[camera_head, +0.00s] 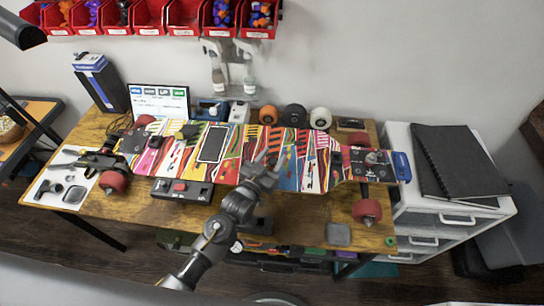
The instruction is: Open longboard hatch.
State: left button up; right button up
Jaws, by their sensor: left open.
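A longboard (310,163) with a bright multicoloured underside lies wheels-up across the wooden table. A dark rectangular panel with a pale border (213,144), which looks like the hatch, lies flat on the left half of the deck. I cannot tell whether it is loose. My left gripper (270,160) is open and empty over the middle of the deck, to the right of the panel and apart from it. The gripper and its arm hide part of the deck and its near edge. My right gripper is not in view.
A black device with a red button (181,190) sits at the deck's near edge. Red wheels (367,211) stick out at the board's ends. Several loose wheels (295,115), a screen (160,101) and a tall dark box (100,82) stand behind. White drawers (460,219) stand right.

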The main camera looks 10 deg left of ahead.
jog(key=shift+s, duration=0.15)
pick_arm(q)
grip_shut()
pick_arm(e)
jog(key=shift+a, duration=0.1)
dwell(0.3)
pick_arm(q)
jog(key=shift+w+r, duration=0.1)
jog(key=shift+r, duration=0.05)
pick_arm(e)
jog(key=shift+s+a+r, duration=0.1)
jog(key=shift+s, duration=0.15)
